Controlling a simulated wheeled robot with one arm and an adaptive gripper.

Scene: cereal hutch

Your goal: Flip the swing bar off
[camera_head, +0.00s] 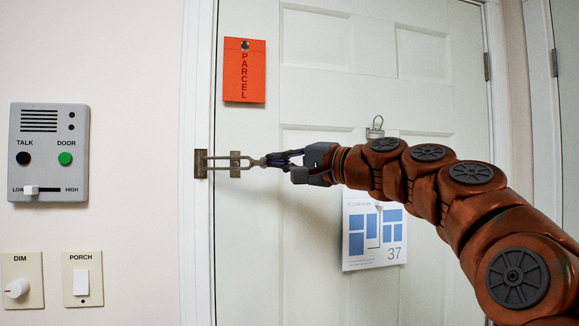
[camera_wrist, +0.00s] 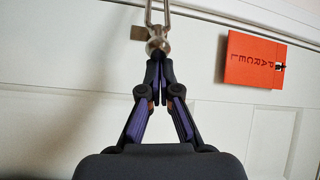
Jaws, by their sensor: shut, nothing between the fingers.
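The swing bar (camera_head: 232,162) is a metal U-shaped loop with a knob-like end. It reaches from a bracket (camera_head: 200,163) on the door frame across a small plate (camera_head: 235,164) on the white door (camera_head: 320,100). My gripper (camera_head: 270,160) is shut with nothing between its fingers, its tips at the right end of the bar. In the wrist view the swing bar (camera_wrist: 157,35) stands just ahead of the fingertips (camera_wrist: 159,58). The tips look touching or nearly touching its end; I cannot tell which.
An orange PARCEL tag (camera_head: 244,70) hangs above the bar. An intercom (camera_head: 48,152), a DIM knob (camera_head: 16,289) and a PORCH switch (camera_head: 82,281) are on the left wall.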

